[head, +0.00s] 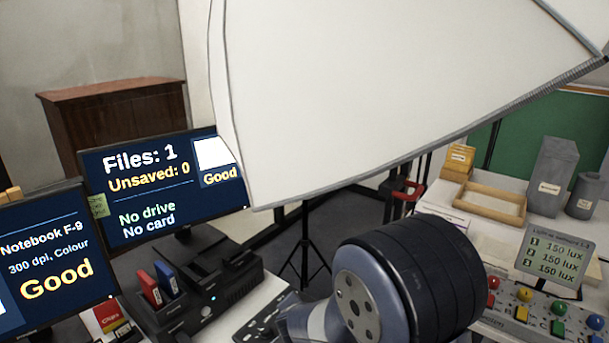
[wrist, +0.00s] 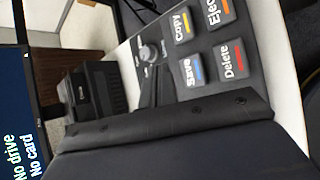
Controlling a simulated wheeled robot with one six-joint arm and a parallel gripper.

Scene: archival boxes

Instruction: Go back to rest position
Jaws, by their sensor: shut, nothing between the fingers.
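My gripper (wrist: 154,70) shows in the wrist view as two slim dark fingers, shut and empty. It is over or beside a dark control panel (wrist: 190,60) with keys marked Copy, Eject, Save and Delete, and a round grey knob (wrist: 150,52) near the fingertips. I cannot tell whether the fingers touch the panel. In the head view my arm's dark rounded joint fills the lower middle and hides the gripper. Part of the panel (head: 262,318) shows left of the arm.
A big white softbox (head: 380,90) hangs over the middle. Two monitors, one reading Files: 1 (head: 160,185), the other Notebook F-9 (head: 50,260), stand left. A dock (head: 205,290) holds red and blue cartridges. A button box (head: 540,318) and wooden tray (head: 490,202) are right.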

